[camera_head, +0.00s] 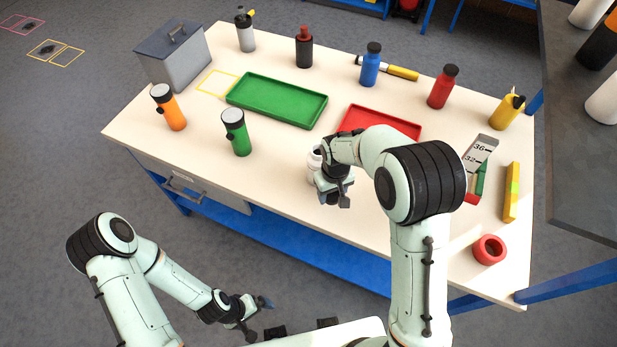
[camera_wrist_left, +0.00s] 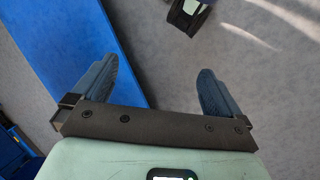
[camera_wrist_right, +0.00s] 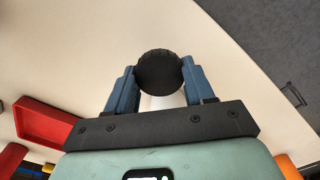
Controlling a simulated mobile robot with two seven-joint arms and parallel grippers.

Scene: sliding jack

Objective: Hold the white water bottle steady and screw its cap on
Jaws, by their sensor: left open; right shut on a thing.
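The white water bottle (camera_head: 313,165) stands on the table, mostly hidden behind my right gripper (camera_head: 335,192). In the right wrist view a round black ridged cap (camera_wrist_right: 159,72) sits between the fingers of my right gripper (camera_wrist_right: 158,85), which is shut on it. A little white shows just below the cap; I cannot tell how the cap sits on the bottle. My left gripper (camera_head: 256,307) hangs low in front of the table, away from the bottle. Its fingers are apart and empty in the left wrist view (camera_wrist_left: 158,92).
A green tray (camera_head: 318,104) and red tray (camera_head: 414,130) lie behind the bottle. A green bottle (camera_head: 237,135) and orange bottle (camera_head: 170,108) stand to the left. A red ring (camera_head: 489,249) lies at the right front. The table's front left is clear.

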